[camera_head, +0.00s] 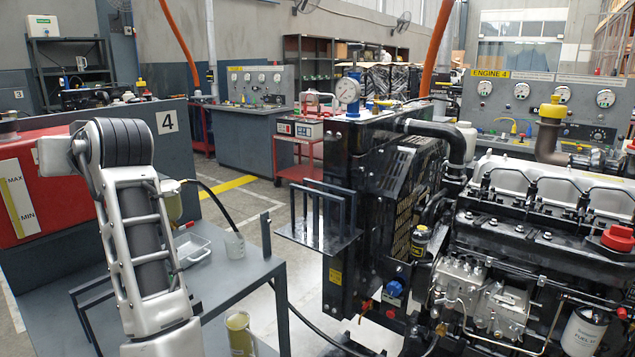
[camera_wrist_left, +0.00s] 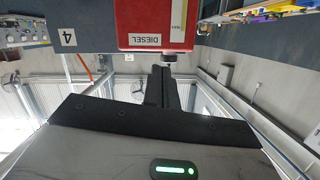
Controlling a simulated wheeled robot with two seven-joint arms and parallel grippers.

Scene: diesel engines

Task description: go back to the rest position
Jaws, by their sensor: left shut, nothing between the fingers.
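My left gripper (camera_wrist_left: 162,78) shows in the left wrist view as two dark fingers close together, with nothing between them. Beyond its tips, in the picture, is a red tank (camera_wrist_left: 150,20) labelled DIESEL, which appears upside down. I cannot tell the gap between them. In the head view my left arm (camera_head: 140,220) stands raised and bent at the left, in front of the red tank (camera_head: 42,195) and the grey panel marked 4. The left gripper itself cannot be made out there. My right arm and gripper are in neither view.
A black engine (camera_head: 525,230) with its radiator fills the right side. A red cart (camera_head: 302,160) stands behind. Some open floor lies between bench and cart.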

